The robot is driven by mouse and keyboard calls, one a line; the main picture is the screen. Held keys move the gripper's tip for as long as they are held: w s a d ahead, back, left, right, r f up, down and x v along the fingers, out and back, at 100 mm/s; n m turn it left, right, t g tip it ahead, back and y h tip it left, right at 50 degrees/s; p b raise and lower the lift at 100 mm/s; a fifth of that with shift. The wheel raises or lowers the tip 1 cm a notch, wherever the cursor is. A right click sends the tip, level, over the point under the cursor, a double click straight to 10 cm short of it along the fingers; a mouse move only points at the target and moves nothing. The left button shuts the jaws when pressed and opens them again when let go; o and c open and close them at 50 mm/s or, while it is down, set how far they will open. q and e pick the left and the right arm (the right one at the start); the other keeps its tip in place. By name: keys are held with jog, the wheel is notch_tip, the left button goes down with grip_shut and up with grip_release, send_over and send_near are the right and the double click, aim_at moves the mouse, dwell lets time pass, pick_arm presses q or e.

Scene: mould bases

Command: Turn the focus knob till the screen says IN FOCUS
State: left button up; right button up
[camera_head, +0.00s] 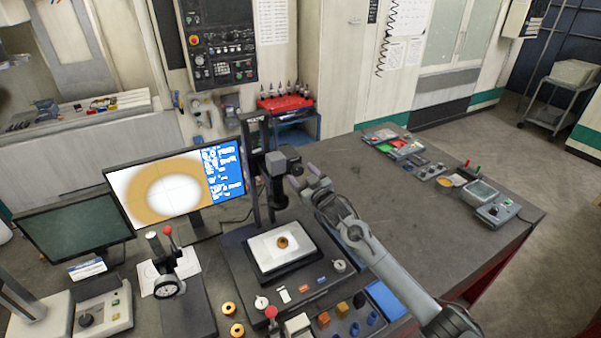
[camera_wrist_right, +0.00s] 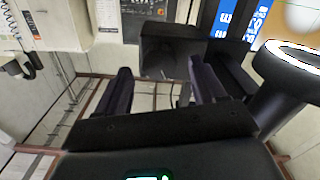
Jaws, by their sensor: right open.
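The screen (camera_head: 176,186) at left shows a blurred white disc with a tan ring and a blue text panel, too small to read. A small brass part (camera_head: 283,242) lies on the stage's white plate. My right gripper (camera_head: 298,180) is beside the head, just to its right. In the right wrist view its open, empty jaws (camera_wrist_right: 158,88) point towards a dark block (camera_wrist_right: 172,48). I cannot clearly pick out the focus knob. My left gripper is out of view.
A dark monitor (camera_head: 75,228) stands at left. A dial gauge stand (camera_head: 166,270) and brass rings (camera_head: 229,308) are left of the stage. Coloured blocks and a blue tray (camera_head: 385,298) lie in front. The ring light (camera_wrist_right: 290,62) shows at right in the wrist view.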

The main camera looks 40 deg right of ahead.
jog(key=shift+w+d, duration=0.15)
jog(key=shift+w, duration=0.55)
